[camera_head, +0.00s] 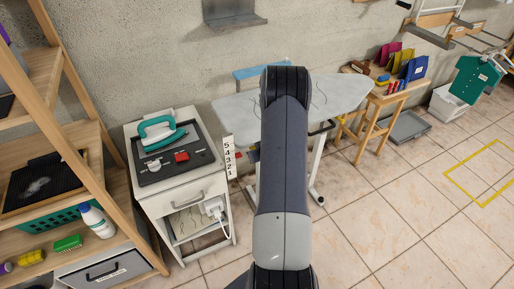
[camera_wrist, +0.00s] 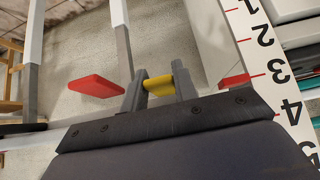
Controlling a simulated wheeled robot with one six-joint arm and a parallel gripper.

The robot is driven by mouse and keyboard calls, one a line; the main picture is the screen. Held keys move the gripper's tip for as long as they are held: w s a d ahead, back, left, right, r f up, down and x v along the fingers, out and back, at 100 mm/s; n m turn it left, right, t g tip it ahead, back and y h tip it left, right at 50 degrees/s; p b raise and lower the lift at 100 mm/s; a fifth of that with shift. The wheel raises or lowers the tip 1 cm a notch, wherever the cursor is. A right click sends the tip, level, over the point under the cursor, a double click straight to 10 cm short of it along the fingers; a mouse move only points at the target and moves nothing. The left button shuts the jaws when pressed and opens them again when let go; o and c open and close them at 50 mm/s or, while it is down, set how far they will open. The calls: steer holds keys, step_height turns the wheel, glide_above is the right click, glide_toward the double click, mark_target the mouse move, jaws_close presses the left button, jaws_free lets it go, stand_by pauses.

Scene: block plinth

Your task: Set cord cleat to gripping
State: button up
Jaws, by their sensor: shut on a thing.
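My gripper (camera_wrist: 159,86) is shut on a short yellow cylinder (camera_wrist: 158,85), one grey finger at each end of it. A flat red piece (camera_wrist: 97,86) shows to the left of the fingers, and another red piece (camera_wrist: 234,82) shows to their right. They look like the horns of the cord cleat with the yellow part between them, but the fingers hide how they join. In the head view my arm hides the gripper.
A numbered scale strip (camera_head: 229,157) hangs at the right of the white cabinet (camera_head: 154,206); it also shows in the wrist view (camera_wrist: 268,58). The ironing board (camera_head: 340,92) stands behind my arm. Shelves (camera_head: 90,165) are at left. Open tiled floor (camera_head: 400,200) lies at right.

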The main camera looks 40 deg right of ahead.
steer(key=shift+r+p, duration=0.1)
steer(key=shift+p, duration=0.65)
steer(key=o, duration=1)
steer(key=v, duration=1.1)
steer(key=shift+w, duration=0.15)
steer(key=shift+d, duration=0.1)
steer(key=x, duration=1.1)
